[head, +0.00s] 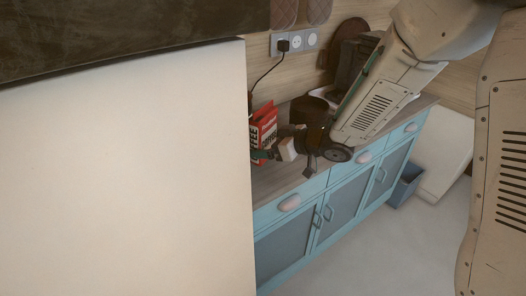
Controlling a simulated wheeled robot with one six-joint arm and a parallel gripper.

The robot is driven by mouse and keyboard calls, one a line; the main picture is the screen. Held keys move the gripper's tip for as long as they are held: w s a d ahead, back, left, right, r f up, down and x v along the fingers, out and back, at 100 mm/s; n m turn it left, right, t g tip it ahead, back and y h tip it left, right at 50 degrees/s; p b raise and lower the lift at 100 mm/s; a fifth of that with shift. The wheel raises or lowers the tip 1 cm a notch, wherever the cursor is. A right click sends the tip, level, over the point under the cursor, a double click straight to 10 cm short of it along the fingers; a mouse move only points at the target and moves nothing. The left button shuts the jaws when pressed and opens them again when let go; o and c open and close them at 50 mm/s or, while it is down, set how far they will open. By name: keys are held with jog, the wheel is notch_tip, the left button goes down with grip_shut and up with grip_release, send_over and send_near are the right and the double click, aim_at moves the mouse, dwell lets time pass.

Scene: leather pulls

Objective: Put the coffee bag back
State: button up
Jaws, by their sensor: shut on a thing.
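The coffee bag (265,123) is red with white lettering. It is upright just above or on the wooden counter, at the edge of a large pale panel; I cannot tell whether it touches the counter. My gripper (266,152) is at the lower part of the bag, shut on it. The fingertips are small and partly hidden against the bag. The left part of the bag is hidden behind the pale panel.
The large pale panel (125,170) fills the left side. The counter (290,182) tops blue cabinets (340,214) with closed doors and drawers. A wall socket (297,41) holds a plug with a black cord. A blue bin (405,186) stands on the floor at right.

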jog(key=shift+w+a, duration=0.35)
jog(key=shift+a, duration=0.05)
jog(key=shift+w+a+f, duration=0.1)
jog(key=shift+f, duration=0.85)
jog(key=shift+w+a+f, duration=0.1)
jog(key=shift+f, duration=0.8)
jog(key=shift+f, duration=0.2)
jog(key=o, duration=0.8)
jog(key=shift+r, duration=0.2)
